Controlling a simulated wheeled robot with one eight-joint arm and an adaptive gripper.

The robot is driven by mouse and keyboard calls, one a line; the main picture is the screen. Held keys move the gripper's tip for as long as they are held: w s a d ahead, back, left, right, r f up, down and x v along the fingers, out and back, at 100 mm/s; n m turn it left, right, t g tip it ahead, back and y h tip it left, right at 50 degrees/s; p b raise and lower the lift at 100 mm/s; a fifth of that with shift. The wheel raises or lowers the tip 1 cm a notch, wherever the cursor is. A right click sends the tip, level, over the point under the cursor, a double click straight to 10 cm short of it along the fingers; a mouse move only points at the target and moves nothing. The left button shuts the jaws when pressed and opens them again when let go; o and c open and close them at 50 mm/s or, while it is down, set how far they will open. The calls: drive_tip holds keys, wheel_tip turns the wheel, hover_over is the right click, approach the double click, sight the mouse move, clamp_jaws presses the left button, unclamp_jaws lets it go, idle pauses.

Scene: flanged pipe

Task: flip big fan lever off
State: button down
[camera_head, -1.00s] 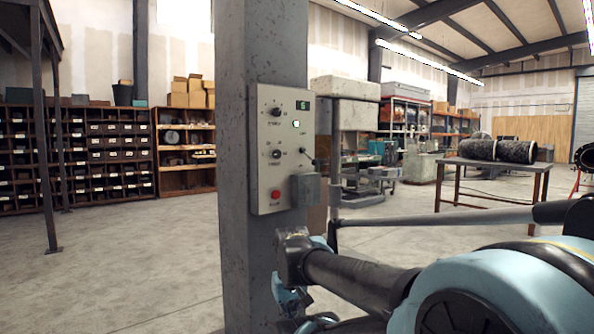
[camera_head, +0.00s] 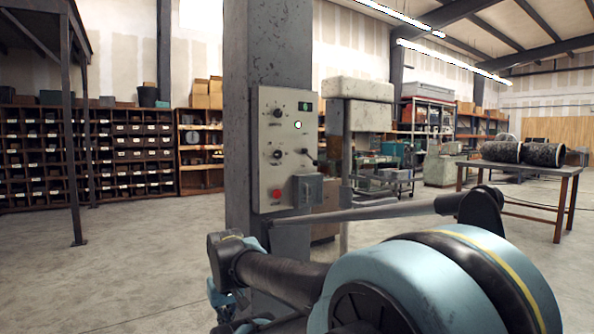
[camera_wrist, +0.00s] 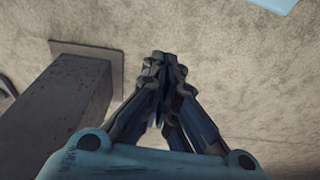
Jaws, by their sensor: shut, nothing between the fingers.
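The control panel (camera_head: 285,145) is a pale plate on the grey column. A small lever with a dark knob (camera_head: 307,152) sticks out at its right edge, above a grey box (camera_head: 308,190); whether it is the big fan lever I cannot read. My gripper (camera_wrist: 160,68) is shut and empty in the wrist view, pointing down over the floor. In the head view only some blue parts of my gripper (camera_head: 222,300) show, low and left of the panel, apart from the lever. My arm hides the rest.
The steel column (camera_head: 262,60) carries the panel; its base plate (camera_wrist: 85,55) shows left of my gripper in the wrist view. Shelves (camera_head: 90,155) stand at the back left. A table (camera_head: 515,172) with dark rolls is at the right. Floor to the left is open.

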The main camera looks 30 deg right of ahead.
drive_tip(key=w+d+r+n+t+h, duration=0.3)
drive_tip(key=w+d+r+n+h, duration=0.2)
drive_tip(key=w+d+r, duration=1.3)
drive_tip(key=w+d+r+n+t+h, duration=0.2)
drive_tip(key=w+d+r+n+h, duration=0.4)
drive_tip(key=w+d+r, duration=1.2)
drive_tip(key=w+d+h, duration=0.1)
drive_tip(key=w+d, duration=0.2)
drive_tip(key=shift+t+h, duration=0.4)
drive_tip(key=shift+d, duration=0.1)
drive_tip(key=x, duration=1)
drive_tip(key=shift+r, duration=0.15)
drive_tip(key=shift+s+d+r, duration=0.15)
drive_tip(key=shift+s+r, duration=0.15)
drive_tip(key=shift+s, duration=0.25)
drive_tip(key=shift+s+d+r, duration=0.2)
drive_tip(key=shift+s+r, duration=0.1)
drive_tip(key=shift+s, duration=0.3)
drive_tip(key=shift+s+d+r, duration=0.15)
drive_tip(key=shift+s+r, duration=0.15)
drive_tip(key=shift+s, duration=0.25)
